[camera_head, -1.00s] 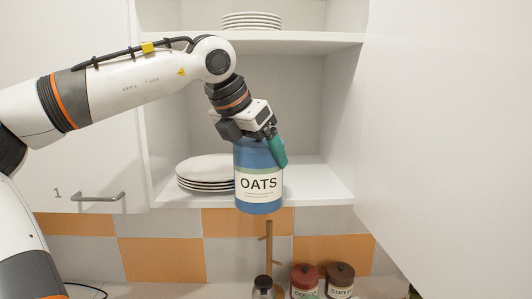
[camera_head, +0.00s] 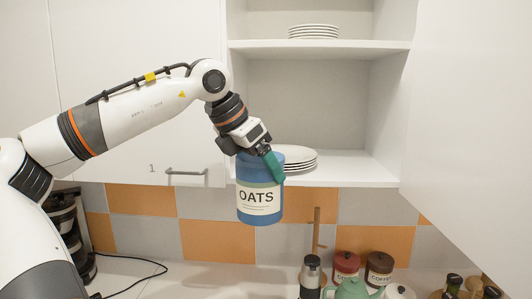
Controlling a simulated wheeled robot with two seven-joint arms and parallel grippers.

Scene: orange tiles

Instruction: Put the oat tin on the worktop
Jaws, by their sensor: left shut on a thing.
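The oat tin (camera_head: 259,203) is a blue cylinder with a white OATS label. It hangs upright in the air in front of the cupboard, with its base below the lower shelf. My left gripper (camera_head: 268,165) is shut on the tin's upper part, its green finger against the right side of the rim. The other finger is hidden. The worktop (camera_head: 210,278) is the pale surface along the bottom, below the tin and clear of it. My right gripper is not in view.
Plates stand on the lower shelf (camera_head: 360,172) and the upper shelf. On the worktop are a pepper mill (camera_head: 310,275), a green teapot (camera_head: 352,290), red and brown coffee canisters (camera_head: 379,268) and bottles at right. An open cupboard door (camera_head: 465,130) stands at right.

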